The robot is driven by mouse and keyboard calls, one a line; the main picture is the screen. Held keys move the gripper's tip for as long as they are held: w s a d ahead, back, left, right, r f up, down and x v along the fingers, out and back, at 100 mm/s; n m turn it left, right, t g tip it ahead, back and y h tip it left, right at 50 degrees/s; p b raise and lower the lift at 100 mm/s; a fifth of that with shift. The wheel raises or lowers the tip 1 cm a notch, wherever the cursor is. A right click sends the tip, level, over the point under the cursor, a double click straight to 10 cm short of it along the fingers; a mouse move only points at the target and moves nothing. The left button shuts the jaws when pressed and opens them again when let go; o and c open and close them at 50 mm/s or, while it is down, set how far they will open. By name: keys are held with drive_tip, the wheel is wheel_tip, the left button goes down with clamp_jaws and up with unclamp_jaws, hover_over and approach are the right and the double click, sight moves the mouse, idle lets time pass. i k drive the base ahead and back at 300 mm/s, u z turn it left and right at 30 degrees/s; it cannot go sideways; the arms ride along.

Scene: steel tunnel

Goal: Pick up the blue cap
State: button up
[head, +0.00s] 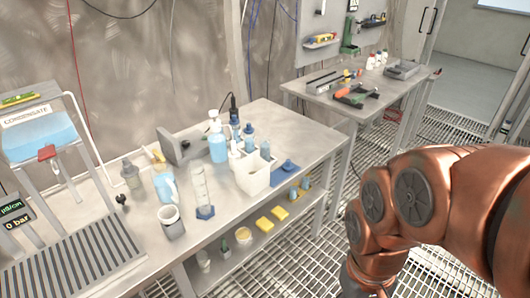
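A small blue cap-like piece (288,165) with a raised middle lies on the near right part of the grey workbench (290,125), close to its front edge. It rests on or against a flat blue piece just right of a white open box. I cannot tell for certain that it is the cap. My copper-coloured arm fills the lower right and runs down out of the picture's bottom edge. My gripper is out of view, so its fingers and anything in them are hidden.
The white box (252,179) holds blue-topped bottles. A blue spray bottle (217,143), a measuring cylinder (201,190) and a grey mug (172,222) stand to its left. Yellow sponges (265,224) lie on the shelf below. A second table (345,100) stands behind. Grated floor lies between.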

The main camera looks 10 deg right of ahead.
sight(287, 167)
drive_tip(key=z, duration=0.15)
drive_tip(key=k, duration=0.4)
drive_tip(key=z, duration=0.35)
drive_tip(key=i, duration=1)
drive_tip(key=u, duration=1.4)
drive_tip(key=i, duration=0.4)
drive_tip(key=u, duration=0.4)
